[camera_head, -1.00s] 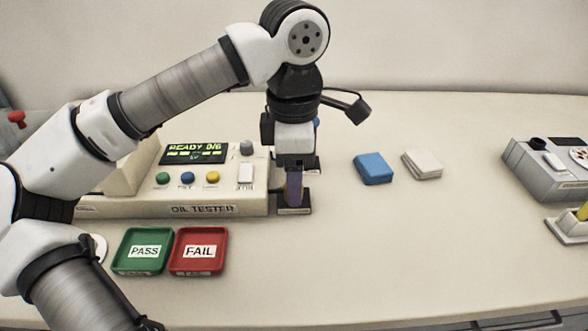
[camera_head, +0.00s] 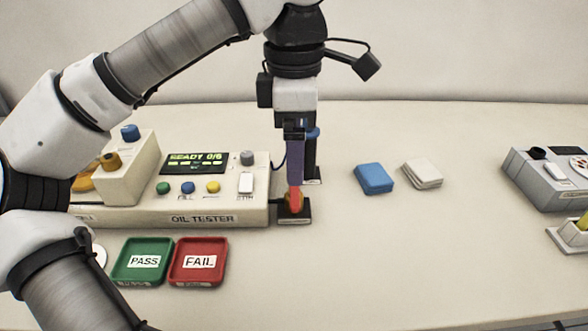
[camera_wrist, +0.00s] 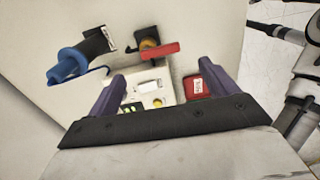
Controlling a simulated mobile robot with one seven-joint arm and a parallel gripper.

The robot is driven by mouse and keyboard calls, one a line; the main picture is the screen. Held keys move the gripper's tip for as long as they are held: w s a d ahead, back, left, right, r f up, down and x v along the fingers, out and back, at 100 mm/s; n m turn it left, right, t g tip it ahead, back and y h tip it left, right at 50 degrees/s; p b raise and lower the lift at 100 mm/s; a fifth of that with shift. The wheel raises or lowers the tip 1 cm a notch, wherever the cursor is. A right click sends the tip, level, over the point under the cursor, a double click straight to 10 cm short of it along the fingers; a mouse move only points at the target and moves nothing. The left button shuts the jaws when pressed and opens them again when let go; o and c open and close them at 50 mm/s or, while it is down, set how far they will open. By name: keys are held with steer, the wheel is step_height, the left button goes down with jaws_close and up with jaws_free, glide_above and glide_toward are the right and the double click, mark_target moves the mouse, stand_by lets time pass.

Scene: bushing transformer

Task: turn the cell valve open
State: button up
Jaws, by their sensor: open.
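A red lever (camera_head: 296,196) on a yellow-orange body, which looks like the cell valve, sits on a small dark base (camera_head: 306,216) at the right end of the oil tester. In the wrist view the red lever (camera_wrist: 160,51) and its yellow body (camera_wrist: 147,43) show beyond my fingers, and the lever points to the right. My gripper (camera_head: 295,183) points down just above the lever, and its purple fingers partly hide the valve. In the wrist view my gripper (camera_wrist: 163,72) is open, with nothing between its fingers.
The oil tester (camera_head: 200,217) stands to the left, its display showing READY 0/6. A dark post with a blue part (camera_head: 312,133) stands close behind my gripper. Green PASS (camera_head: 120,273) and red FAIL (camera_head: 185,278) trays lie in front.

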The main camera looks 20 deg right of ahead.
step_height(320, 180, up, 7)
steer(key=shift+f+p, duration=0.15)
steer(key=shift+p, duration=0.2)
stand_by(0.3)
